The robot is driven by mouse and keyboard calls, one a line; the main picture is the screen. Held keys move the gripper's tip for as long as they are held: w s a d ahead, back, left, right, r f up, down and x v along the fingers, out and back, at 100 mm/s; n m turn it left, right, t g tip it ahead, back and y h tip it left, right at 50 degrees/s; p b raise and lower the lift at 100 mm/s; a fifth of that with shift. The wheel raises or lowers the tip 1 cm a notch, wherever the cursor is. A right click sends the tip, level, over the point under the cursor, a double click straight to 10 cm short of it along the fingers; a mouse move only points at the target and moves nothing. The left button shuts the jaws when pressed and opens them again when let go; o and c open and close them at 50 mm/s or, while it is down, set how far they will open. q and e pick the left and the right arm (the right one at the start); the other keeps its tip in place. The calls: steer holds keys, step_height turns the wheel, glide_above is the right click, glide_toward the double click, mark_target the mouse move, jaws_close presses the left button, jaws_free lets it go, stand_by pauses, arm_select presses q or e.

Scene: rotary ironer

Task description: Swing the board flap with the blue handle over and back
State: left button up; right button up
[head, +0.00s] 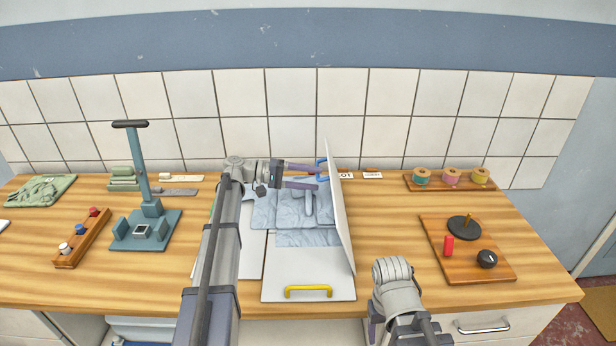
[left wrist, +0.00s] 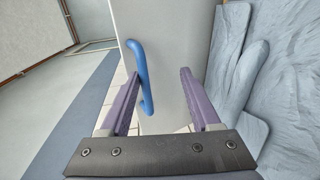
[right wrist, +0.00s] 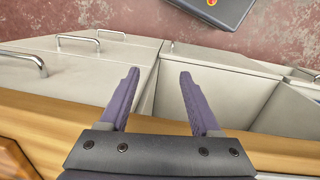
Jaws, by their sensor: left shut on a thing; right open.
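The board flap (head: 339,215) stands about upright on the right side of the folding board, seen nearly edge-on. Its blue handle (head: 322,167) is near the top at the back; in the left wrist view the blue handle (left wrist: 141,72) runs between my fingers. My left gripper (head: 320,177) is shut on the blue handle; it also shows in the left wrist view (left wrist: 160,85). A light-blue garment (head: 308,237) lies on the board left of the flap, partly hidden by my left arm. My right gripper (right wrist: 158,76) is open and empty over the counter's front edge.
The front panel with a yellow handle (head: 308,289) lies flat. A teal press stand (head: 146,230) is on the left. A wooden board with a black disc and knob (head: 462,268) and a spool rack (head: 450,186) are on the right.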

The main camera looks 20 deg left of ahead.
arm_select(q)
steer(key=shift+w+a, duration=0.1)
steer(key=shift+a, duration=0.1)
steer(key=shift+a, duration=0.2)
steer(key=p+v, duration=0.1)
steer(key=v, duration=0.6)
steer(key=shift+s, duration=0.2)
